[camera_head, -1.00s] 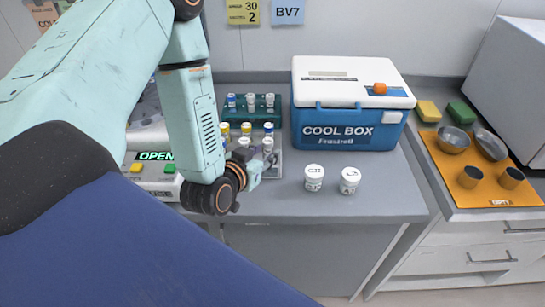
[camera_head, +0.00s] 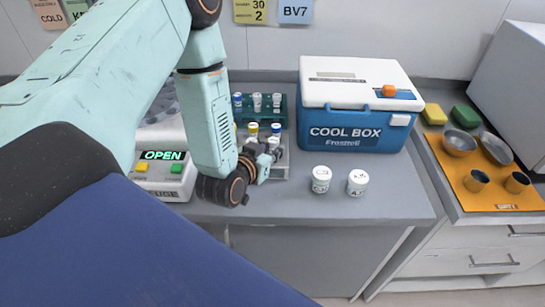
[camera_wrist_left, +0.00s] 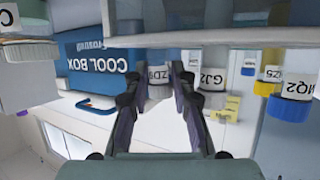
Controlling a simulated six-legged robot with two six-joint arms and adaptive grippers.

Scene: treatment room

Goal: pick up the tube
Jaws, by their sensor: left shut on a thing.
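My left gripper (camera_head: 274,151) is at the front right part of the grey tube rack (camera_head: 280,172) on the counter. Its fingers are shut on a tube, which they mostly hide in the head view. In the left wrist view, which is upside down, the tube (camera_wrist_left: 158,82) shows between the fingers (camera_wrist_left: 158,78) with a white label reading "ZD9". Other labelled tubes stand to its right there, one with a blue cap (camera_wrist_left: 288,107). I cannot tell whether the held tube is clear of the rack. My right gripper is not in view.
A green rack (camera_head: 288,117) with several tubes stands behind. A blue and white cool box (camera_head: 352,132) is to the right, with two white jars (camera_head: 321,179) (camera_head: 358,182) in front. A device reading "OPEN" (camera_head: 162,172) is at the left.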

